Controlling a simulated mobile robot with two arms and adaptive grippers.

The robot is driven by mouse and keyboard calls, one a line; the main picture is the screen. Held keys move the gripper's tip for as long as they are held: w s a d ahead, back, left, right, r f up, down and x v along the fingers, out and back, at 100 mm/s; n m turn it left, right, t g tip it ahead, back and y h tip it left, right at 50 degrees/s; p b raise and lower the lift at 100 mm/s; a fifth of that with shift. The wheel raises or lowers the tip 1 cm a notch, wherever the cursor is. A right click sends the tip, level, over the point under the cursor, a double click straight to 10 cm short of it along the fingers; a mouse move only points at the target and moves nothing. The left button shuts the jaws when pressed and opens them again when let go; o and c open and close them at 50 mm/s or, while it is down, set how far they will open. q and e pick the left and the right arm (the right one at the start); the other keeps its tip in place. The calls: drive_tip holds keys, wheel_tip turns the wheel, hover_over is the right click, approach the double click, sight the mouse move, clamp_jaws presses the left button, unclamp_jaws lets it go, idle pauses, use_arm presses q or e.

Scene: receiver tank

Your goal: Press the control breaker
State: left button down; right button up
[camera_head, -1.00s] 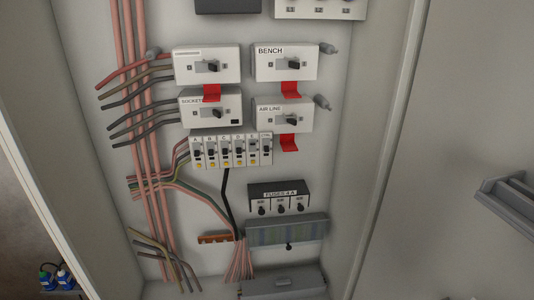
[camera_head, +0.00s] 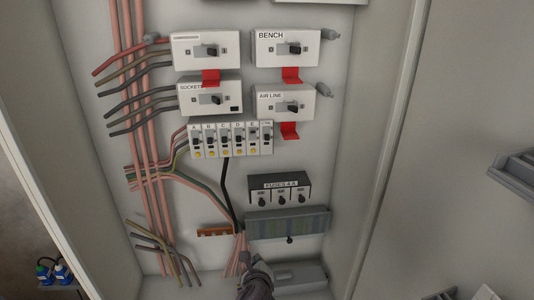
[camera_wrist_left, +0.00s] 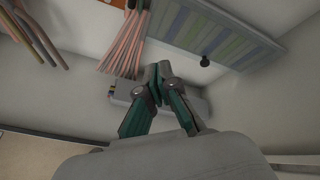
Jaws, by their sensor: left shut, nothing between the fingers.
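A row of small breakers (camera_head: 231,140) is mounted in the middle of the cabinet's back panel. Several are lettered from A to E, with yellow buttons below. The rightmost breaker (camera_head: 266,137) has a longer label, too small to read surely, and no yellow button shows on it. My left gripper (camera_head: 245,257) is at the bottom of the head view, well below the breaker row and near the bundle of thin pink wires. In the left wrist view its fingers (camera_wrist_left: 158,72) are shut and empty. The breakers are not in that view. My right gripper is not in view.
Larger switch boxes, including BENCH (camera_head: 288,48) and AIR LINE (camera_head: 285,103), sit above with red tags. A fuse block (camera_head: 279,188) and a grey terminal strip (camera_head: 287,223) are below the row. Pink and grey cables (camera_head: 140,130) run down the left. Cabinet walls flank the panel.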

use_arm(q)
wheel_tip(320, 180, up, 15)
drive_tip(key=w+d+m+t, duration=0.2)
drive_tip(key=d+m+t, duration=0.1)
drive_tip(key=m, duration=0.1)
drive_tip(key=m+t+y+b, duration=0.1)
drive_tip(key=m+t+y, duration=0.1)
drive_tip(key=m+t, duration=0.15)
approach(266, 143)
drive_tip(key=s, duration=0.3)
drive_tip(key=shift+d+f+n, duration=0.1)
drive_tip(key=shift+d+n, duration=0.1)
drive_tip(key=shift+n, duration=0.05)
drive_tip(key=w, duration=0.3)
drive_tip(key=w+a+p, duration=0.1)
drive_tip(key=w, duration=0.2)
drive_tip(key=w+r, duration=0.1)
drive_tip(key=w, duration=0.3)
drive_tip(key=shift+a+p, duration=0.3)
drive_tip(key=shift+p, duration=0.05)
